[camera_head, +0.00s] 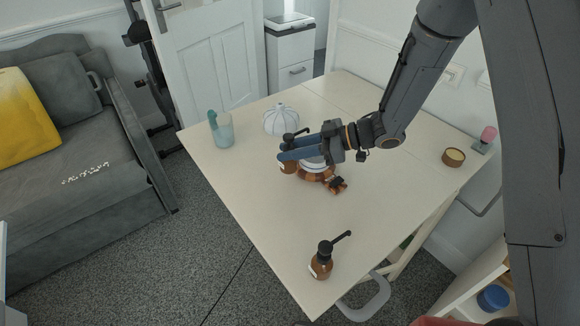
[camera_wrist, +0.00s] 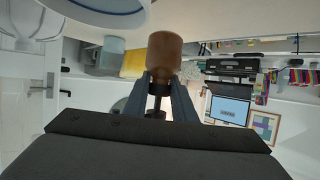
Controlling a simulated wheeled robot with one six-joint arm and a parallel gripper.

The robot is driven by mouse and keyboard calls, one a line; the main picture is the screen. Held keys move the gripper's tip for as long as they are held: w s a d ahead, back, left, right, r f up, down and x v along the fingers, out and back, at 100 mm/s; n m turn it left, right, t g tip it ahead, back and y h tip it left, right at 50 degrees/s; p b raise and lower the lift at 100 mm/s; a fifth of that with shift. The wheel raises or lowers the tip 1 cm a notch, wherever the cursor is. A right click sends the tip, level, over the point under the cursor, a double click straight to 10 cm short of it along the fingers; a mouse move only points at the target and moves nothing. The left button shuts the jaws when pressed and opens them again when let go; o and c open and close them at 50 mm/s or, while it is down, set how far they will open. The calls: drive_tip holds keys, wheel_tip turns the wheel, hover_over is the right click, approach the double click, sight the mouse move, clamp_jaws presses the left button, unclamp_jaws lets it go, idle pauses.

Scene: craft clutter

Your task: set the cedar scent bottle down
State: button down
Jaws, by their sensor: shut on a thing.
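A brown bottle with a black pump top (camera_head: 288,167), taken as the cedar scent bottle, is in my gripper (camera_head: 283,155). The fingers are shut around its dark neck, below the pump head. In the wrist view the brown body (camera_wrist: 165,50) shows beyond the fingertips (camera_wrist: 160,82), and that picture is upside down. The bottle looks upright over the middle of the pale table (camera_head: 250,200). I cannot tell whether its base touches the tabletop. No readable label shows on it.
A brown, white-rimmed object (camera_head: 318,174) lies under and beside my gripper, partly hidden. A white ribbed object (camera_head: 280,120) and a bluish cup (camera_head: 222,132) stand behind. A second brown pump bottle (camera_head: 321,263) stands near the front corner. A small tin (camera_head: 453,157) is at right. The left-front table is clear.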

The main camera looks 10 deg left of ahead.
sight(292, 164)
drive_tip(key=shift+f+p, duration=0.45)
drive_tip(key=shift+f, duration=2.25)
drive_tip(key=shift+f, duration=0.1)
drive_tip(key=c, duration=1.5)
unclamp_jaws()
drive_tip(key=shift+o, duration=0.2)
drive_tip(key=shift+w+d, duration=0.1)
drive_tip(key=shift+d, duration=0.15)
drive_tip(key=s+b+v, duration=0.1)
drive_tip(key=b+v, duration=0.2)
drive_tip(key=v, duration=0.8)
drive_tip(key=shift+w+d+r, duration=0.2)
drive_tip(key=shift+w+r, duration=0.15)
drive_tip(key=shift+w, duration=0.1)
